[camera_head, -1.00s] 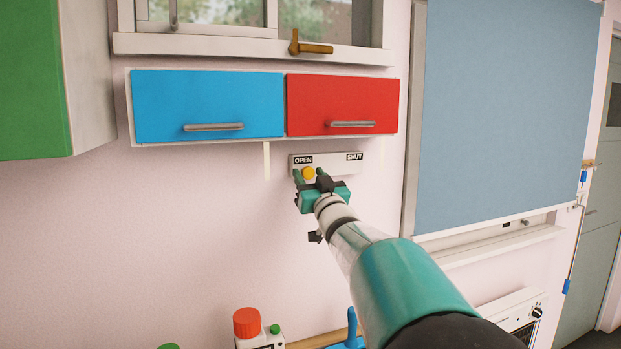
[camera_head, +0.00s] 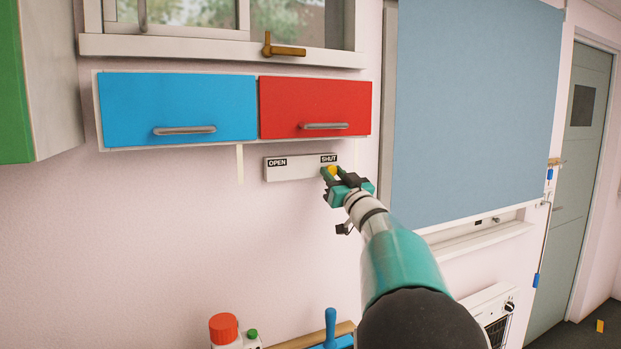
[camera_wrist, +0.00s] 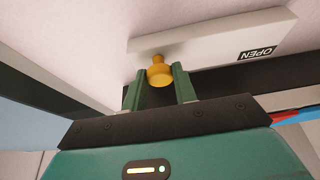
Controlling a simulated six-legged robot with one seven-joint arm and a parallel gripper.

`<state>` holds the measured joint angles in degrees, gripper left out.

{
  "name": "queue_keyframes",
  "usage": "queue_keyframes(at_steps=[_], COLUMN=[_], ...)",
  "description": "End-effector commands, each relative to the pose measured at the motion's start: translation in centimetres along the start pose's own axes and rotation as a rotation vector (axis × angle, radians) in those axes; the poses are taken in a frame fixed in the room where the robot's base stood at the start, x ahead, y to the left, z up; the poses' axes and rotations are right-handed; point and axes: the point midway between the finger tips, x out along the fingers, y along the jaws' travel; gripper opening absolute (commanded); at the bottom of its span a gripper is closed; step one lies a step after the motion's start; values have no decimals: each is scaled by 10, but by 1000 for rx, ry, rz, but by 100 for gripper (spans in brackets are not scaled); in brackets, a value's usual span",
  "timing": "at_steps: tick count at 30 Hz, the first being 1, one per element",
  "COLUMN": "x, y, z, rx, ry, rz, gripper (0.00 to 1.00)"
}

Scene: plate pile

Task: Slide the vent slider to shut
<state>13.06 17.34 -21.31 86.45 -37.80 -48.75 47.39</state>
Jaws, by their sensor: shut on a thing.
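The vent slider plate (camera_head: 297,172) is a white bar on the wall, marked OPEN at its left end and SHUT at its right end. Its yellow knob (camera_head: 332,171) is at the right end, just below the SHUT label (camera_head: 329,158). My gripper (camera_head: 331,174) has its green fingers on either side of the knob. The wrist view also shows the knob (camera_wrist: 160,73) between the fingertips (camera_wrist: 160,82), with the OPEN label (camera_wrist: 257,54) on the plate away to the right. The SHUT label is not visible in the wrist view.
A blue drawer (camera_head: 178,105) and a red drawer (camera_head: 315,100) hang just above the plate. A large blue panel (camera_head: 475,110) is to the right. A red-capped container (camera_head: 224,330) and a blue-handled thing (camera_head: 330,328) stand below. The wall left of the plate is bare.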

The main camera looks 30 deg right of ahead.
Motion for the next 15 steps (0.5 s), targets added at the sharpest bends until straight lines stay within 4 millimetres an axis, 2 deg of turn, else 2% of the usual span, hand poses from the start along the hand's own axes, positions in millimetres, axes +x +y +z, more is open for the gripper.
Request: queue_keyframes(at_steps=[3, 12, 13, 15], x=[1, 0, 0, 0], y=[10, 12, 12, 12], z=[-1, -2, -3, -2], rx=[1, 1, 0, 0], ry=[3, 4, 4, 4], rz=[-2, 1, 1, 1], gripper=[0, 0, 32, 45])
